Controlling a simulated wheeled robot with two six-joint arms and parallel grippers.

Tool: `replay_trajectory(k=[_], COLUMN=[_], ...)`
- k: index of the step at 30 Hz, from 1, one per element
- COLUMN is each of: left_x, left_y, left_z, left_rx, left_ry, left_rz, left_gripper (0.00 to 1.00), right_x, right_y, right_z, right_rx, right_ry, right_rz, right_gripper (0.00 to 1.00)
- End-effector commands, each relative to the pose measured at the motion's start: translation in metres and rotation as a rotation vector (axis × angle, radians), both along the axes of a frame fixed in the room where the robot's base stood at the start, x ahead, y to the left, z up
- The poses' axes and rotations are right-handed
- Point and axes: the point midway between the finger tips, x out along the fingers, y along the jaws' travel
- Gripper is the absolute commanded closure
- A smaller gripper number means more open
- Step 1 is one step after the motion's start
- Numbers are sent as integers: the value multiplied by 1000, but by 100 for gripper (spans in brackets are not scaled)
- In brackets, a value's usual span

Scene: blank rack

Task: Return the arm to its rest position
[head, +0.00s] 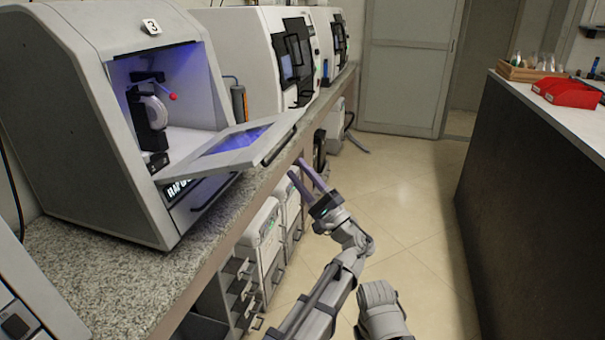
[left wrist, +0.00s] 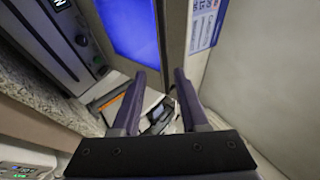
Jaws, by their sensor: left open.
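My left arm reaches up from the bottom of the head view. Its gripper (head: 294,167) is open and empty, with two purple fingers apart beside the front edge of the granite counter (head: 105,265). The fingertips are close to the lowered door (head: 228,150) of the machine marked 3; I cannot tell whether they touch anything. In the left wrist view both fingers (left wrist: 158,74) point forward with a gap between them, and nothing is held. My right gripper is not in view.
The white machine (head: 85,120) marked 3 stands open, with a black holder and red-tipped part (head: 172,96) inside. More machines (head: 262,50) stand farther along the counter. Drawer units (head: 262,240) sit below it. Red bins (head: 570,93) lie on the dark right-hand bench. The floor aisle (head: 410,190) is clear.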

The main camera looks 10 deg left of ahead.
Motion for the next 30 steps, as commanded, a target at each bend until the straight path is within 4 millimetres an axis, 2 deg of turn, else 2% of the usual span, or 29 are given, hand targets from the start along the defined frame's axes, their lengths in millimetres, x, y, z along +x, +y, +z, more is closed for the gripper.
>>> replay_trajectory(k=[8, 11, 13, 17, 18, 21, 26, 30], left_x=[0, -3, -8, -24, -31, -50, -85, -116], left_y=[1, 13, 32, 78, 91, 112, 120, 104], left_z=[0, -10, -26, -80, -100, -150, -225, -280], left_rx=[-4, -55, -142, -405, -498, -728, -1097, -1418], left_ry=[1, 12, 30, 79, 94, 129, 172, 200], left_rz=[2, 11, 26, 73, 91, 135, 208, 270], left_gripper=[56, 56, 56, 56, 56, 56, 56, 56], right_x=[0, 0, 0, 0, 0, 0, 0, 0], right_y=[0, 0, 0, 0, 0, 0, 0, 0], right_z=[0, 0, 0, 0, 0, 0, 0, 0], right_rx=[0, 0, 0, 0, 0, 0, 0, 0], right_ry=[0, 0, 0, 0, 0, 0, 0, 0], right_rz=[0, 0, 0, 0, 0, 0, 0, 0], right_gripper=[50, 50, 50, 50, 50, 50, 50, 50])
